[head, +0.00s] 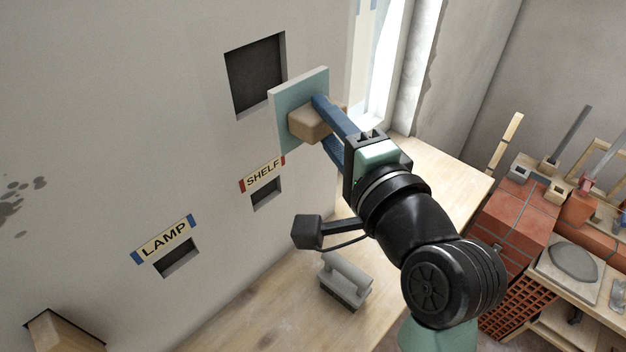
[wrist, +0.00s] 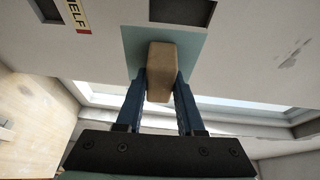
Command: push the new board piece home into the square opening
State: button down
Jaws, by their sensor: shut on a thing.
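The new board piece (head: 285,93) is a pale green square panel with a tan wooden block (head: 312,122) on its near face. My gripper (head: 335,118) is shut on that block and holds the board upright in front of the wall. In the wrist view the block (wrist: 161,70) sits between my blue fingers (wrist: 158,92), with the green board (wrist: 130,50) behind it. The square opening (head: 256,75) is a dark recess in the wall, up and left of the board. It also shows in the wrist view (wrist: 182,11), beyond the board's edge. The board is outside the opening.
Below are two small slots, labelled SHELF (head: 263,174) and LAMP (head: 165,238). A wooden bench (head: 300,300) runs along the wall and bears a grey brush-like tool (head: 345,281). A window (head: 375,65) is right of the board. Bricks (head: 510,215) stand at the right.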

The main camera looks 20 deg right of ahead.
aim_at(299, 101)
jog(key=shift+s+d+r+t, duration=0.1)
jog(key=shift+d+r+t, duration=0.1)
jog(key=shift+r, duration=0.3)
jog(key=shift+s+d+r+t, duration=0.1)
jog(key=shift+d+r, duration=0.05)
jog(key=shift+r, duration=0.3)
jog(key=shift+a, duration=0.1)
jog(key=shift+a+r, duration=0.1)
jog(key=shift+a, duration=0.15)
jog(key=shift+w+y, duration=0.15)
jog(key=shift+y, duration=0.15)
jog(key=shift+w+a+p, duration=0.35)
jog(key=shift+w, duration=0.6)
jog(key=shift+w+a+p, duration=0.3)
jog(key=shift+w+a, duration=0.05)
jog(key=shift+w, duration=0.55)
jog(key=shift+w+a+p, duration=0.35)
jog(key=shift+w, duration=0.6)
jog(key=shift+p, duration=0.55)
